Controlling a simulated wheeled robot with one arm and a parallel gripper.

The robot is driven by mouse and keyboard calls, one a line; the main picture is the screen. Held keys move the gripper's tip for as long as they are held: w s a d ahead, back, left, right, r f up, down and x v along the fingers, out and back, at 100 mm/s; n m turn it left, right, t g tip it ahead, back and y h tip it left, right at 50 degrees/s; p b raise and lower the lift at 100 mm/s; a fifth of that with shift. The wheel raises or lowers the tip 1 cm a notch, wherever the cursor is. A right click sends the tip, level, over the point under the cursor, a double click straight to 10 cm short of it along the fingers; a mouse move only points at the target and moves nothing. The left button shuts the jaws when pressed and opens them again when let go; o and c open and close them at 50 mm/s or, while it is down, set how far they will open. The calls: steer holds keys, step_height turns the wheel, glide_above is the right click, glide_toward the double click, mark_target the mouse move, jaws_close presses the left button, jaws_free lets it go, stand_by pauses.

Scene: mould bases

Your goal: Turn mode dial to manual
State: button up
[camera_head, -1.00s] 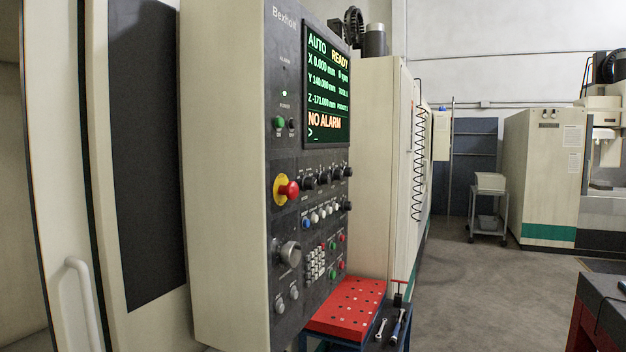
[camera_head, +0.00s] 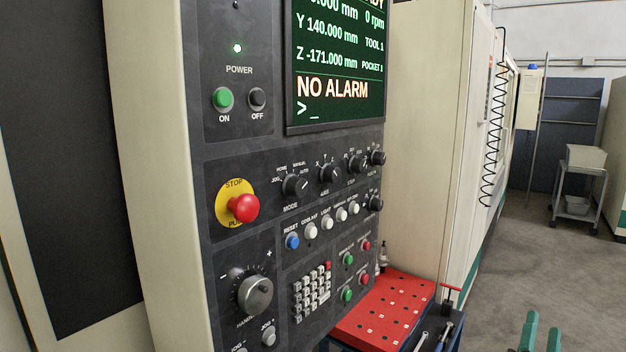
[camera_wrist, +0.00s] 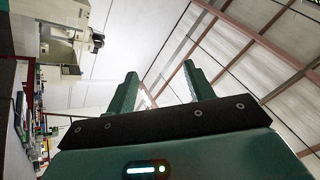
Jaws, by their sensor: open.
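The mode dial (camera_head: 294,186) is a black knob above the word MODE on the dark control panel (camera_head: 240,160). HOME, MANUAL, JOG and AUTO are lettered around it, and its white mark seems to point up and right, toward AUTO. My gripper (camera_head: 541,332) shows at the bottom right of the head view as two green finger tips, apart from each other, well to the right of the panel. In the wrist view my gripper (camera_wrist: 160,92) is open and empty, facing the ceiling and wall. The dial is not in the wrist view.
The red stop button (camera_head: 243,208) sits left of the dial, with the axis dial (camera_head: 330,173) to its right. A red perforated tray (camera_head: 385,310) with tools beside it stands below the panel. Open floor lies to the right.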

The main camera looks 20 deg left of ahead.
mark_target(302, 190)
steer(key=w+a+r+n+g+y+p, duration=0.1)
steer(key=a+r+n+y, duration=0.55)
steer(key=r+y, duration=0.3)
steer(key=w+a+r+n+g+y+p, duration=0.1)
steer(key=a+r+n+y+p, duration=0.1)
steer(key=a+r+n+y, duration=0.5)
steer(key=s+a+r+n+g+y+p, duration=0.1)
steer(key=s+a+r+n+g+y, duration=0.3)
steer(key=s+a+r+n+g, duration=0.35)
steer(key=s+a+r+n+g+y+p, duration=0.1)
steer(key=s+a+r+n+g+y, duration=0.4)
steer(key=s+a+g, duration=0.4)
steer(key=shift+n+t, duration=0.5)
steer(key=shift+t, duration=0.05)
steer(key=p+x, duration=0.2)
steer(key=x, duration=0.2)
steer(key=f+p+x, duration=0.1)
steer(key=p+x, duration=0.1)
steer(key=x, duration=0.3)
steer(key=p+x, duration=0.3)
steer(key=x, duration=0.2)
steer(key=shift+a+f, duration=0.25)
steer(key=shift+a, duration=0.05)
steer(key=c, duration=1)
